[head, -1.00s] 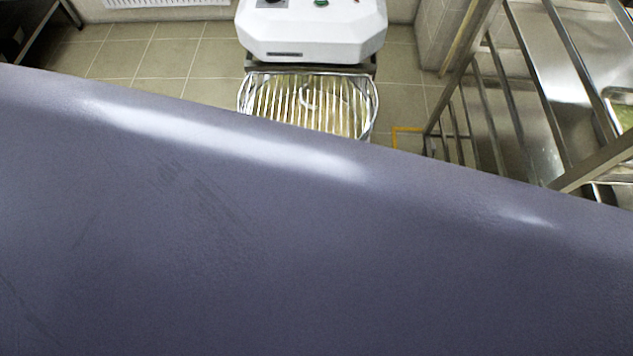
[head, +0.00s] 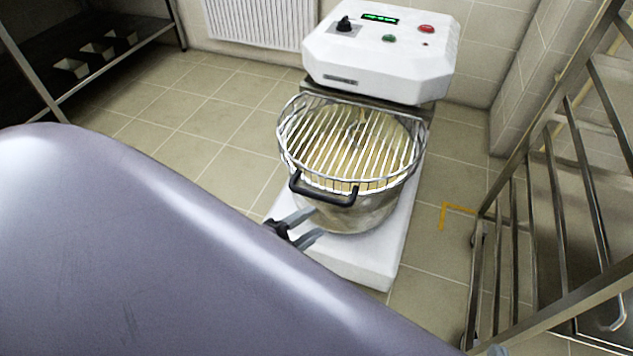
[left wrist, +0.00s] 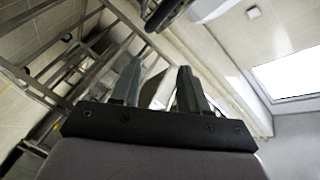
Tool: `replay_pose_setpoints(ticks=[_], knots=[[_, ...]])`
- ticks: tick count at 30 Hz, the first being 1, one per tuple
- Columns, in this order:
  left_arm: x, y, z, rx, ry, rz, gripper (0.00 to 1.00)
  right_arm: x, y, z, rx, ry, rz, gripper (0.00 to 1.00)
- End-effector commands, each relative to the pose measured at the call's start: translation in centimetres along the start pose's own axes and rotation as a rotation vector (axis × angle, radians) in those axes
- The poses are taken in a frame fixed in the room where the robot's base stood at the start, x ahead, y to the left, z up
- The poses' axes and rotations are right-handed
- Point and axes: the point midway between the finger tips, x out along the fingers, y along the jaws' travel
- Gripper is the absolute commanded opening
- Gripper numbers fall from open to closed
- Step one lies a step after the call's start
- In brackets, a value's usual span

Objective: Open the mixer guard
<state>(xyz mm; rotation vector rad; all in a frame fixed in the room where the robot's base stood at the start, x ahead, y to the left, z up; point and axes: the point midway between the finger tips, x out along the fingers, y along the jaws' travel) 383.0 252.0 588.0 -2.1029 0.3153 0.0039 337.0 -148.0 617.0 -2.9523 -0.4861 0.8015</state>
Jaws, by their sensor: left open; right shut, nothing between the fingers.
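The mixer guard (head: 345,150) is a round wire grille lying down over the metal mixer bowl (head: 365,212). Its black handle (head: 323,193) sticks out at the front left rim. My left gripper (head: 318,223) is open and empty, just below and in front of the handle, apart from it. The left wrist view also shows the left gripper (left wrist: 158,72) with its fingers spread; a dark curved part, probably the handle (left wrist: 163,12), shows beyond the fingertips. My right gripper does not show clearly.
The white mixer head (head: 380,55) with knob, display and buttons stands behind the guard. A metal rack (head: 550,210) is close on the right, and a dark shelf (head: 85,60) is far left. Tiled floor is free left of the mixer. My arm covers the lower left.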

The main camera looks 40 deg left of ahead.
Motion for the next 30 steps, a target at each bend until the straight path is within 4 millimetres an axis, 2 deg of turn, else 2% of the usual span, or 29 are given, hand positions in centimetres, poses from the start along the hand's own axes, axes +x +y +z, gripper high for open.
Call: replay_pose_setpoints(ticks=[1, 3, 9, 12, 20, 30], knots=[[0.7, 1.5, 2.0, 0.079, 0.015, -0.035, 0.44, 1.4, -0.1, 1.8, 0.002, 0.012, -0.012, 0.0], [1.3, 1.7, 3.5, 0.192, 0.029, -0.09, 0.44, 2.2, -0.5, 2.5, 0.006, 0.024, -0.03, 0.0], [2.4, 1.7, 6.9, 0.464, 0.033, -0.229, 0.44, 3.7, -1.4, 3.9, 0.016, 0.052, -0.073, 0.0], [2.6, 1.5, 7.9, 0.554, 0.025, -0.276, 0.44, 4.1, -1.7, 4.2, 0.019, 0.06, -0.088, 0.0], [3.4, 0.7, 8.4, 0.635, 0.013, -0.323, 0.44, 4.3, -2.1, 4.2, 0.027, 0.069, -0.107, 0.0], [7.8, -0.6, 7.9, 0.635, 0.014, -0.321, 0.44, 5.0, -2.9, 4.3, 0.07, 0.083, -0.151, 0.0]])
